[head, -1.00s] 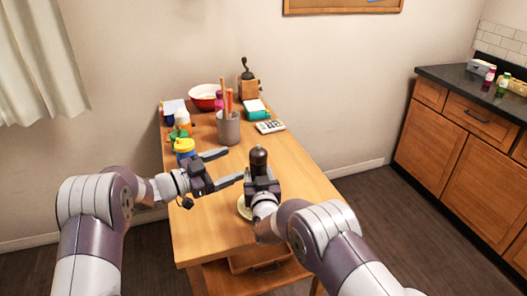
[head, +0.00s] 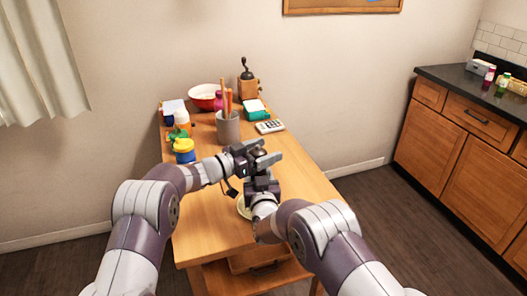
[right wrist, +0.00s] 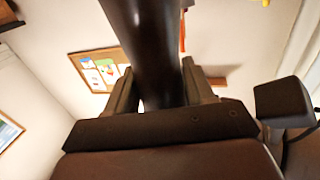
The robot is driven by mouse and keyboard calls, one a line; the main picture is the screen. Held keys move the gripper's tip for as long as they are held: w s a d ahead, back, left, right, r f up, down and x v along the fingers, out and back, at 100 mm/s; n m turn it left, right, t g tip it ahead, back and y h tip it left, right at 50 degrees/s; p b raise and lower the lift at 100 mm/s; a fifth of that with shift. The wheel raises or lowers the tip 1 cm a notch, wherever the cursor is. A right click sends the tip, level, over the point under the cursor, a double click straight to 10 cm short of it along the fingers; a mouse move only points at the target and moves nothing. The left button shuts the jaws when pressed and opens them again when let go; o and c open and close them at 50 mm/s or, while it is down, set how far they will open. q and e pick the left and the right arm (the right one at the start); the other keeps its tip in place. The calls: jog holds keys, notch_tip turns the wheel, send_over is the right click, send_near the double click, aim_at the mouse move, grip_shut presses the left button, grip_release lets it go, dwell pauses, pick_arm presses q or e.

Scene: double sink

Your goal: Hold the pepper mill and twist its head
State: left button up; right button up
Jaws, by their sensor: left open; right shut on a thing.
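The pepper mill (head: 257,153) is dark brown and stands upright above the table's front part. Only its rounded head shows in the head view, and its base is hidden. In the right wrist view, the mill's dark shaft (right wrist: 148,45) rises between the fingers. My right gripper (head: 262,181) is shut on the mill's body, low down; it also shows in the right wrist view (right wrist: 157,88). My left gripper (head: 262,154) is open, with its fingers on either side of the mill's head. I cannot tell whether they touch it.
A pale plate (head: 242,208) lies partly hidden under my right gripper. A grey cup (head: 228,130) with orange sticks, a yellow-lidded jar (head: 184,148), a calculator (head: 270,126), a red bowl (head: 203,98) and a coffee grinder (head: 248,88) stand farther back. The table's right side is clear.

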pick_arm(q)
jog(key=c, duration=1)
jog(key=shift+o, duration=0.2)
jog(key=m+g+h, duration=0.2)
jog(key=m+g, duration=0.1)
jog(key=g, duration=0.2)
jog(key=shift+s+d, duration=0.1)
jog(key=shift+s, duration=0.05)
jog(key=shift+s+m+g, duration=0.2)
jog(key=shift+m+g, duration=0.4)
jog(key=shift+h, duration=0.3)
jog(key=o, duration=1)
jog(key=shift+c, duration=0.2)
